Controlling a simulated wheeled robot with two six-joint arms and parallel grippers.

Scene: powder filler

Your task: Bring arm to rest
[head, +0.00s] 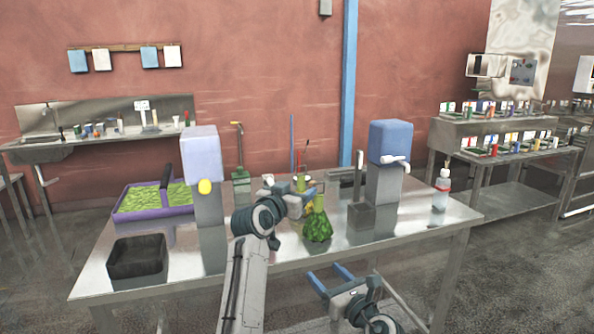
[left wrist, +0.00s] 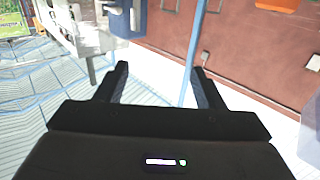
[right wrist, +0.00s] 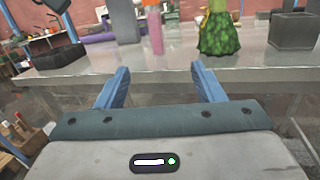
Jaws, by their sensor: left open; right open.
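My left gripper (head: 312,194) is above the steel table, close to the neck of a green flask in the head view. In the left wrist view my left gripper (left wrist: 161,70) is open, with nothing between its fingers. My right gripper (head: 329,274) is in front of the table's front edge, lower in the head view. In the right wrist view my right gripper (right wrist: 160,70) is open and empty, its blue fingers pointing toward the table. The green flask (head: 317,229) stands upright on the table; it also shows in the right wrist view (right wrist: 219,36).
The steel table (head: 285,256) carries a white-topped machine (head: 202,158), a blue-topped dispenser (head: 390,145), a black bin (head: 138,258), a purple tray (head: 130,217) of green material and a bottle (head: 441,190). Floor right of the table is clear.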

